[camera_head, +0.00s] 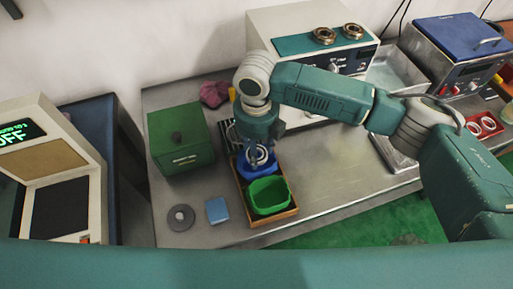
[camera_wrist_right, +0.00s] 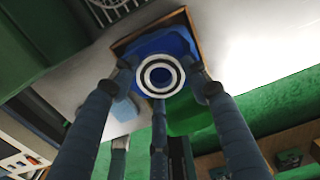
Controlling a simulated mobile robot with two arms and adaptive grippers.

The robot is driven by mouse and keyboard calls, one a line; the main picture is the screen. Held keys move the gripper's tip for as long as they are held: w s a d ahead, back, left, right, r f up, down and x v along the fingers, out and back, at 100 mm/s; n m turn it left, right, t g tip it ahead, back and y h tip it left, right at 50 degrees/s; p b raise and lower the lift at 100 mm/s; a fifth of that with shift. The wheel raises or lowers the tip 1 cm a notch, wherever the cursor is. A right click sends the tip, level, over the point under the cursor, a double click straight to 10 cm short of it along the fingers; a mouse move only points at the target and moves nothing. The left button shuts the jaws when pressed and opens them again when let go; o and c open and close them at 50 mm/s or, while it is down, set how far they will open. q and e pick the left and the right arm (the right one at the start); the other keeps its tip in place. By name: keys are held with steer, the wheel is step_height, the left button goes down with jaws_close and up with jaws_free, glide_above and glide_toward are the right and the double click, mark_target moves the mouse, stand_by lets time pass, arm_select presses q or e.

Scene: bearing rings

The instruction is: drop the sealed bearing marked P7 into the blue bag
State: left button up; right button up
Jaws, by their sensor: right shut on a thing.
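My right gripper (camera_head: 259,156) reaches down over the wooden tray (camera_head: 286,217) and is shut on a ring-shaped bearing (camera_wrist_right: 160,94) with white and dark rings. The bearing also shows between the fingers in the head view (camera_head: 262,162). No marking on it is legible. The blue bag (camera_head: 257,173) sits in the tray below the gripper, and its blue lining surrounds the bearing in the right wrist view (camera_wrist_right: 178,45). The bearing's exact height over the bag is hard to tell. My left gripper is not in view.
A green bag (camera_head: 268,196) shares the tray, in front of the blue one. A green box (camera_head: 181,138) stands left. A blue block (camera_head: 217,210) and a grey disc (camera_head: 181,217) lie front left. Two brass-coloured rings (camera_head: 324,36) sit on the machine behind. Bench right of the tray is clear.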

steer(key=shift+f, duration=0.4)
stand_by(0.7)
stand_by(0.6)
steer(key=o, duration=1.2)
step_height(320, 180, up, 8)
steer(key=p, duration=0.7)
steer(key=shift+p, duration=0.3)
